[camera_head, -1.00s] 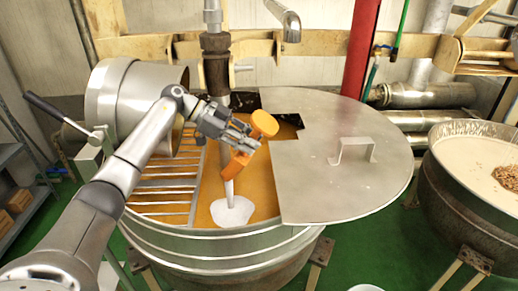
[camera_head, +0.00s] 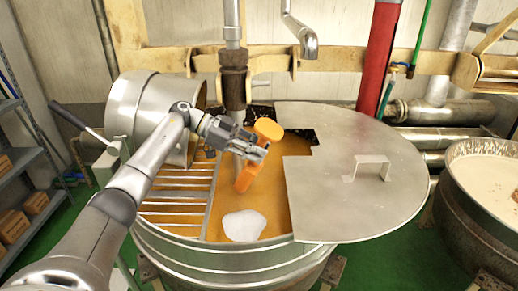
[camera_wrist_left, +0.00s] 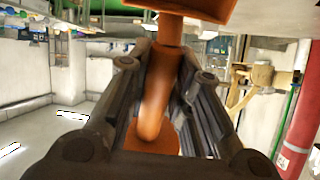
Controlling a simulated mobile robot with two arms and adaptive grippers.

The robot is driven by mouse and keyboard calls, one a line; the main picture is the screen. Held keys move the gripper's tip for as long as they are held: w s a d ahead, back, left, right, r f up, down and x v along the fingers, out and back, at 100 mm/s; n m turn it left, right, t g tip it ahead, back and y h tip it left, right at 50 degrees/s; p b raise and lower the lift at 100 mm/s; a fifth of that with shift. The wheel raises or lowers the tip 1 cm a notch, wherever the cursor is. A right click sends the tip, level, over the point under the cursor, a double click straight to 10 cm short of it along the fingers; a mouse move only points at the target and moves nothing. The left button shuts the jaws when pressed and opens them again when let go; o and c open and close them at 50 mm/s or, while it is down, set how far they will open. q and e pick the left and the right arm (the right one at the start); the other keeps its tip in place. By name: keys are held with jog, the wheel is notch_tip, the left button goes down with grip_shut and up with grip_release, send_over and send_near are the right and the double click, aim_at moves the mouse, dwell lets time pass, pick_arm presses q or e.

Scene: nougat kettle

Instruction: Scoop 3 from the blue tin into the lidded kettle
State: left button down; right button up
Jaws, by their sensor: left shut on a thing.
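My left gripper (camera_head: 250,150) is shut on the handle of an orange scoop (camera_head: 268,130). It holds the scoop over the open part of the lidded kettle (camera_head: 230,262). In the left wrist view the orange handle (camera_wrist_left: 153,105) lies between the fingers. The kettle holds an orange-brown mass with a white patch (camera_head: 244,226) on top, below the scoop. A metal lid (camera_head: 340,200) with a handle covers the kettle's right part, and a slatted grate (camera_head: 175,207) covers its left part. The scoop's inside is hidden from me. I see no blue tin. My right gripper is not in view.
A vertical stirrer shaft (camera_head: 233,85) stands behind the gripper. A steel drum (camera_head: 150,105) is at the kettle's left rear. A second kettle (camera_head: 490,225) with pale contents stands at the right. A red post (camera_head: 380,55) rises behind the lid.

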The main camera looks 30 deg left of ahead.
pick_arm(q)
jog(key=r+y+p, duration=0.2)
jog(key=p, duration=0.2)
jog(key=shift+g+p, duration=0.3)
jog(key=shift+p, duration=0.1)
jog(key=shift+m+y+b, duration=0.3)
jog(key=shift+y+b, duration=0.1)
jog(key=shift+y, duration=0.2)
jog(key=y, duration=0.1)
jog(key=r+y, duration=0.1)
jog(key=y, duration=0.1)
jog(key=g+y, duration=0.1)
jog(key=shift+d+r+m+y, duration=0.1)
jog(key=shift+r+m+y, duration=0.2)
jog(key=shift+m, duration=0.1)
jog(key=y, duration=0.1)
jog(key=r+y, duration=0.1)
jog(key=y, duration=0.1)
jog(key=shift+r+y, duration=0.15)
jog(key=shift+y, duration=0.15)
jog(key=shift+r+g+y, duration=0.15)
jog(key=shift+g+y, duration=0.15)
jog(key=shift+y, duration=0.2)
